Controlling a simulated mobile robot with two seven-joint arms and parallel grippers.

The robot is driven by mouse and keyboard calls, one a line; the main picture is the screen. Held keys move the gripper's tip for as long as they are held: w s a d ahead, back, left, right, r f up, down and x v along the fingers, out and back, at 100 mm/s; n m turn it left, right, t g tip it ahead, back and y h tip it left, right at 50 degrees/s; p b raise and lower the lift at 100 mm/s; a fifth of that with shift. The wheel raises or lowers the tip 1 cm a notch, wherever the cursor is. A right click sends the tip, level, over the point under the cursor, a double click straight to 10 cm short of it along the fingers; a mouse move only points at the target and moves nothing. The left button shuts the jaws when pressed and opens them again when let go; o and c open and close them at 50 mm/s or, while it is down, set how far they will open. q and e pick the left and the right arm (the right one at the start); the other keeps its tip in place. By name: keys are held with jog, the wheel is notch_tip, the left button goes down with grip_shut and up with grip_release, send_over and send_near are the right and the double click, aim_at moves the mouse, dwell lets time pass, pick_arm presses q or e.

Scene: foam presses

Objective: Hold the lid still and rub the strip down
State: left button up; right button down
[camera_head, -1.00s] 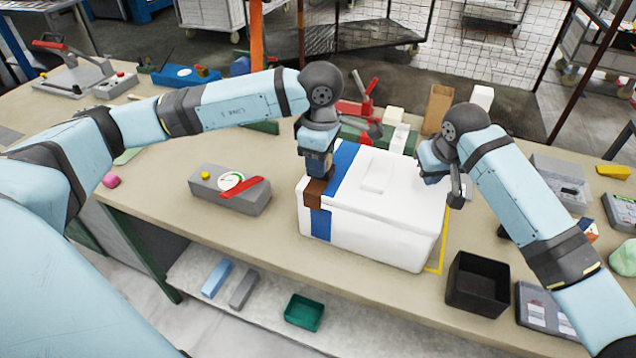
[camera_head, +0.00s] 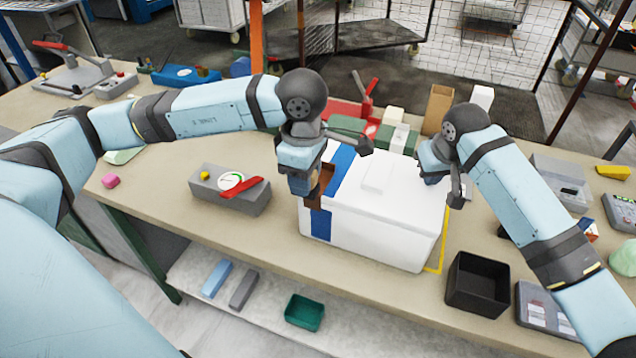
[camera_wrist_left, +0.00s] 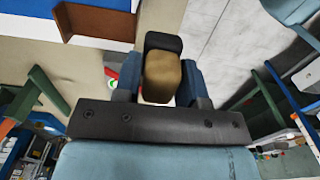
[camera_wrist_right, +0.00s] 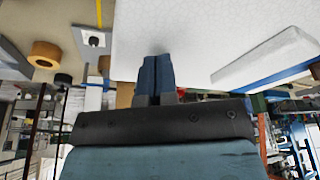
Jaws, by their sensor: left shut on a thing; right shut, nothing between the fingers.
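The white foam box (camera_head: 375,237) stands on the bench with its white lid (camera_head: 410,200) on. A blue band (camera_head: 320,226) runs over the lid and down the front at the left end. A brown strip (camera_head: 325,186) lies at the box's upper left corner, and it also shows in the left wrist view (camera_wrist_left: 100,22). My left gripper (camera_head: 300,187) is shut on a tan block with a dark end (camera_wrist_left: 162,77), beside the box's left end, partly overlapping the strip in view. My right gripper (camera_head: 432,177) is shut and empty at the lid's right side; contact is unclear.
A grey device with a dial and red lever (camera_head: 228,190) stands left of the box. A black open bin (camera_head: 478,284) is at the front right. Red and green tools (camera_head: 350,125) and small boxes (camera_head: 438,108) stand behind the box.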

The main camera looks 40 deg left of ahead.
jog(key=shift+f, duration=0.1)
